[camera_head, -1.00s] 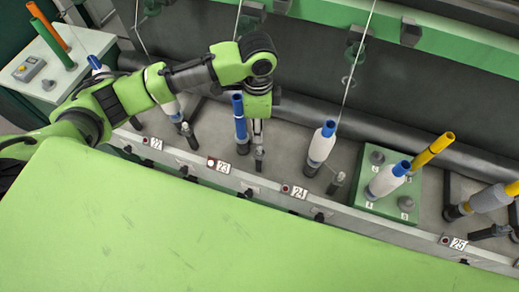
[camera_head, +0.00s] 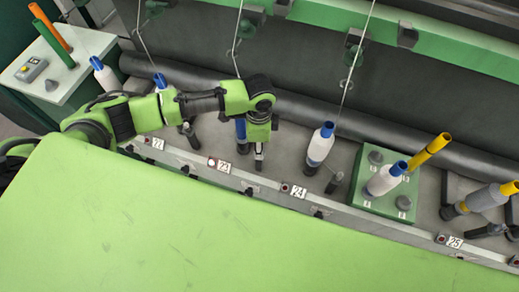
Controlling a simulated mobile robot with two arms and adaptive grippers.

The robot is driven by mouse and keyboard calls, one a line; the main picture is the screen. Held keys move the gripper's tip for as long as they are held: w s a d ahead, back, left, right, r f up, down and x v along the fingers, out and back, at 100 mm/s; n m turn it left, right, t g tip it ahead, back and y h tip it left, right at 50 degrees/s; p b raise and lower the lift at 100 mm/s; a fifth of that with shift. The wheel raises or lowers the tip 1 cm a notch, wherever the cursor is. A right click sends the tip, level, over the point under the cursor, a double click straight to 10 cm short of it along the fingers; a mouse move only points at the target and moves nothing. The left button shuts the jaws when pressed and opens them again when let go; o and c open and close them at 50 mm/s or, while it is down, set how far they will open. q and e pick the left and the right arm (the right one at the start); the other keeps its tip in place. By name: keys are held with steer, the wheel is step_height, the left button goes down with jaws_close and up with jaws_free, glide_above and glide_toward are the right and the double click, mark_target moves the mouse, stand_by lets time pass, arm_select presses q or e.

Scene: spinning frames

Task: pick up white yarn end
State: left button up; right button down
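A white yarn (camera_head: 237,35) comes down from the top above position 23. It passes a guide and hangs to just above my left arm, where its lower part is hidden. My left gripper (camera_head: 259,150) points down at position 23, in front of a bare blue tube (camera_head: 240,131). Its fingers are too small and dark to tell whether they are open or shut. Another white yarn (camera_head: 355,62) runs down to the white bobbin (camera_head: 318,149) at position 24. My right gripper is not in view.
A green block (camera_head: 373,207) with a white bobbin (camera_head: 385,180) and a yellow tube (camera_head: 430,151) stands right of position 24. A grey bobbin (camera_head: 487,197) is at far right. The green machine rail crosses the top.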

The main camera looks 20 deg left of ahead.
arm_select(q)
steer(key=c, duration=0.8)
steer(key=shift+r, duration=0.2)
